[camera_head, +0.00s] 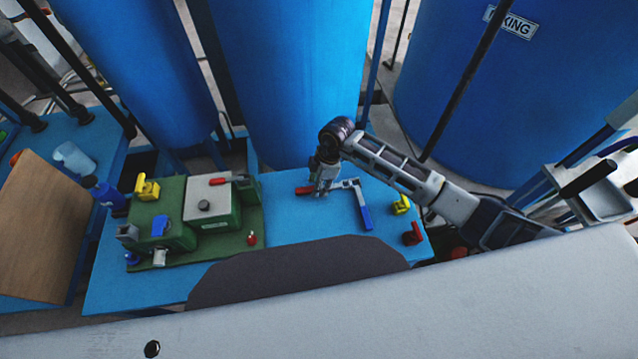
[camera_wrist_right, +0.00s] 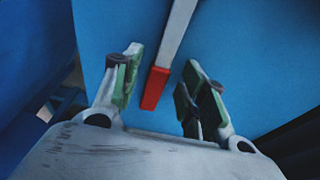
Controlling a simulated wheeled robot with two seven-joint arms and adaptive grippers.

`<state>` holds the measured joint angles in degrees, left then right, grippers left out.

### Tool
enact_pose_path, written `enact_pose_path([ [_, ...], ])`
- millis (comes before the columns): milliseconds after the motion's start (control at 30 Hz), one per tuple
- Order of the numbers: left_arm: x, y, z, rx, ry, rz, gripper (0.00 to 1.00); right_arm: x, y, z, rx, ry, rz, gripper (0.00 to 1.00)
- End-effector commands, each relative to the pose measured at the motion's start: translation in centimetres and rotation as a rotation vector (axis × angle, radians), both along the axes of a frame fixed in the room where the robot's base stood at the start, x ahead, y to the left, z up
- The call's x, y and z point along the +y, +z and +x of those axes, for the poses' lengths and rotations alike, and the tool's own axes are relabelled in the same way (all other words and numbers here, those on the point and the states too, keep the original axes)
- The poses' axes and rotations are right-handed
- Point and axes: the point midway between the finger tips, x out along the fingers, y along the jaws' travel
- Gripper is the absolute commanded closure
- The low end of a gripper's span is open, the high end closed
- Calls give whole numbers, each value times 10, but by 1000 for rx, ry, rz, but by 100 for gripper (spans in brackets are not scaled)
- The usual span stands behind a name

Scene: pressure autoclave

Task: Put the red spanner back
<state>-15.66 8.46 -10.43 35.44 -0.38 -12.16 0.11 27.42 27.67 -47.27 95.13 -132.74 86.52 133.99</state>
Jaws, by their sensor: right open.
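The red spanner (camera_head: 304,190) lies on the blue table, its red handle end showing just left of my right gripper (camera_head: 322,186). The gripper hides part of it in the head view. In the right wrist view the red handle (camera_wrist_right: 155,88) lies between the two spread fingers of my right gripper (camera_wrist_right: 161,68), and its grey shaft (camera_wrist_right: 177,35) runs upward out of the picture. The fingers are open, and I see no clear contact. My left gripper is not in view.
A blue-handled tool (camera_head: 364,215) lies just right of the gripper. A green-based device (camera_head: 208,215) stands at left on the blue table (camera_head: 290,230). Yellow (camera_head: 400,204) and red (camera_head: 412,234) small parts sit at right. Large blue tanks (camera_head: 290,70) stand behind.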

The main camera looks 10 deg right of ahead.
Motion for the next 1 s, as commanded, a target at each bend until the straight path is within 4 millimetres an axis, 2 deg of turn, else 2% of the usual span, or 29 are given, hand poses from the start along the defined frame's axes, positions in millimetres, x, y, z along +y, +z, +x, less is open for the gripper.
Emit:
enact_pose_path([
  [167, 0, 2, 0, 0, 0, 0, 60, 0, 7, 0, 0, 0, 0, 58],
  [367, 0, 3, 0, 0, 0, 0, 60, -3, 26, 1, -2, 0, -1, 58],
  [1000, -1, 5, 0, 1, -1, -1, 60, -22, 114, 2, -3, -1, 1, 58],
])
